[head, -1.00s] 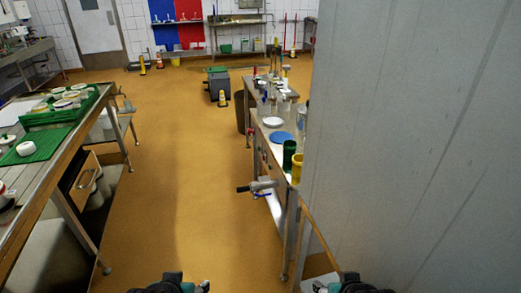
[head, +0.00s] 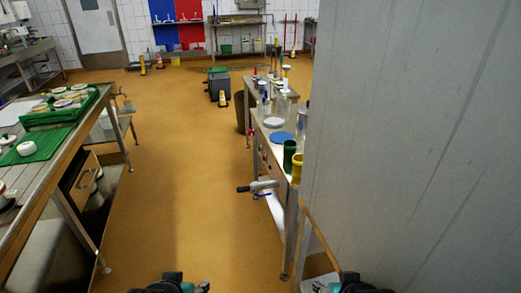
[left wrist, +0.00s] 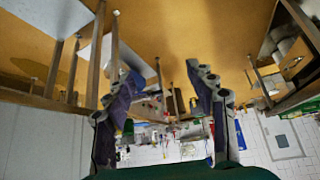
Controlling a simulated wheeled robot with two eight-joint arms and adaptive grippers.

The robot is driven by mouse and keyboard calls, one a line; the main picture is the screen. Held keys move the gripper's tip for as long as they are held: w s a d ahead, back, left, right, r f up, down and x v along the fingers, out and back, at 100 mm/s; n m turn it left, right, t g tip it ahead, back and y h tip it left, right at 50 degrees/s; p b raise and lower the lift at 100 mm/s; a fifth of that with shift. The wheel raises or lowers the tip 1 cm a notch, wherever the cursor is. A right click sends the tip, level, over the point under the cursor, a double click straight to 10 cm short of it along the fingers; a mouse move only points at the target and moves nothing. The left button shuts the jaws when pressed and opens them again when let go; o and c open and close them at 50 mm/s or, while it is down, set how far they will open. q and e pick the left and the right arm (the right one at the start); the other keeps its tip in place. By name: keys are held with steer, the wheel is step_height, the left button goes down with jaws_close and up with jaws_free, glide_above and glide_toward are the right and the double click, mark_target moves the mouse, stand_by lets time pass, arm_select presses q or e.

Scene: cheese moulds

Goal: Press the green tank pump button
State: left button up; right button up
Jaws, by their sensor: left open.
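I cannot make out a green tank pump button in either view. My left gripper shows at the bottom edge of the head view (head: 186,286), over the floor and mostly cut off. In the left wrist view (left wrist: 162,88) its two fingers stand apart with nothing between them. My right gripper (head: 332,285) shows at the bottom edge of the head view, near the grey wall. Its fingers are too cut off to tell their state.
A grey wall (head: 420,130) fills the right side. A workbench with bottles and a blue disc (head: 281,137) stands beside it. At left is a table with white rounds on a green mat (head: 42,146). The orange floor aisle (head: 190,170) between them is clear.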

stand_by(0.3)
arm_select(q)
jaws_close()
stand_by(1.2)
